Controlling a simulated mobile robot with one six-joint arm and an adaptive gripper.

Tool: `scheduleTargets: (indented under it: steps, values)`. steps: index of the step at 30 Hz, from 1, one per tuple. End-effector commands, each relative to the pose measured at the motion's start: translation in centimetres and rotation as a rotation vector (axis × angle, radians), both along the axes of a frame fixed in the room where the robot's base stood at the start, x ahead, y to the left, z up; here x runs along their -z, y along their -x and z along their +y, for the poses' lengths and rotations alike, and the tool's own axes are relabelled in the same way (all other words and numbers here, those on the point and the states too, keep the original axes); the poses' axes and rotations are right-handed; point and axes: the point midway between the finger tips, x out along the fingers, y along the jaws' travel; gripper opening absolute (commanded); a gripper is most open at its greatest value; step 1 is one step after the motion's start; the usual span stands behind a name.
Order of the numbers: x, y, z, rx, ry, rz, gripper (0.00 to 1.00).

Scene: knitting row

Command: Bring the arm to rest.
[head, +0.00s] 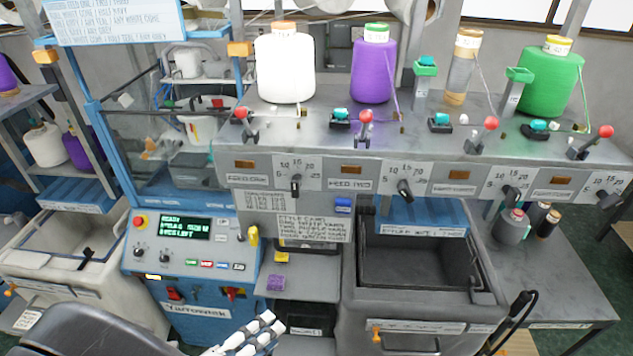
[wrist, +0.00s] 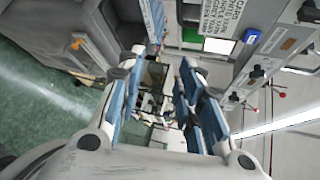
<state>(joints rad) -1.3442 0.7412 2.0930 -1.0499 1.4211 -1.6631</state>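My gripper (wrist: 163,72) shows in the wrist view with its two blue-padded fingers spread apart. I see nothing held between them; the machine parts seen through the gap are farther off. In the head view, a dark rounded part of my arm fills the bottom left. A white jointed piece stands at the bottom centre, in front of the knitting machine's lower shelf; I cannot tell whether it is part of my gripper. The control panel (head: 190,240) has a lit green display, whose small text is hard to read.
White (head: 285,68), purple (head: 373,70) and green (head: 551,82) yarn cones stand on the machine top. Red-knobbed levers (head: 365,117) line its front edge. An open grey bin (head: 415,310) juts out at centre right. A grey table (head: 565,290) stands right. Green floor (wrist: 45,85) shows in the wrist view.

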Motion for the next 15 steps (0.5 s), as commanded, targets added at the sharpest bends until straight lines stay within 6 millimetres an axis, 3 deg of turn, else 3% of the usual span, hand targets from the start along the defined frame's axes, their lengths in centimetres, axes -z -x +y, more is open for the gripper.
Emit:
scheduleTargets:
  steps: [8,15]
  values:
    - [1.0,-1.4,-7.5,0.450,-0.409,-0.137,0.33]
    - [3.4,0.2,-15.9,1.115,-0.923,-0.465,0.33]
